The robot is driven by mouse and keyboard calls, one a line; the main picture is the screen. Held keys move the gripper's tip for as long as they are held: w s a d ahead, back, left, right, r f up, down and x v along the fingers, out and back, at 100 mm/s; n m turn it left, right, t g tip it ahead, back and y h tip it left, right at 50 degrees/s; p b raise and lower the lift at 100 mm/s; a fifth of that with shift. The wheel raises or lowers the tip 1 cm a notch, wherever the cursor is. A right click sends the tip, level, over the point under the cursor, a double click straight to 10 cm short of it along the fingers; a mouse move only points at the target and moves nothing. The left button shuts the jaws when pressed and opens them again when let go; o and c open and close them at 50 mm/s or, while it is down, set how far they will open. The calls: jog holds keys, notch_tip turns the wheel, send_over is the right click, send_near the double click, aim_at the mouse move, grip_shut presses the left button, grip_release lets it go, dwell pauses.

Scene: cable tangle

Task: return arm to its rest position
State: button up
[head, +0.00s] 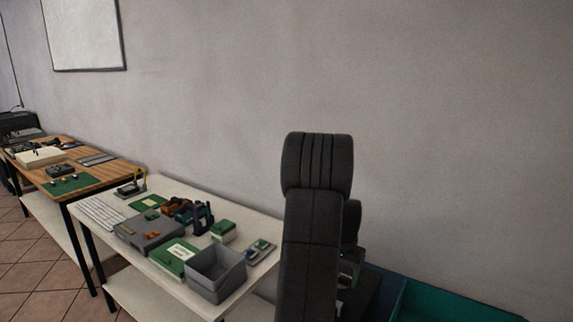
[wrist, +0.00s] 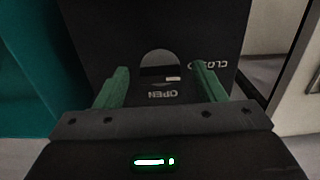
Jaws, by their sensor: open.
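My gripper (wrist: 160,88) is in the wrist view, with its two green fingers spread apart and nothing between them. Beyond the fingers is a dark surface (wrist: 100,35) with the words OPEN and CLOSE on it and a rounded cutout. In the head view my dark arm stands upright right of centre, and its upper link hides most of the wrist and the gripper. The fingertips cannot be made out in that view.
A white table (head: 253,210) left of my arm holds a grey open bin (head: 216,272), a grey box (head: 150,232), green boxes and a keyboard. A wooden table (head: 110,171) stands further left. A teal container (head: 450,304) is at lower right. The wall behind is bare near the arm.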

notch_tip(320, 180, up, 14)
notch_tip(320, 180, down, 14)
jog(key=shift+r, duration=0.1)
jog(key=shift+f, duration=0.2)
jog(key=m+p, duration=0.1)
jog(key=m, duration=0.4)
jog(key=shift+w+a+m+p, duration=0.1)
jog(key=shift+m+p, duration=0.2)
jog(key=shift+m, duration=0.1)
jog(key=m+p, duration=0.2)
jog(key=m, duration=0.4)
jog(key=shift+w+r, duration=0.1)
notch_tip(320, 180, up, 11)
jog(key=b, duration=0.1)
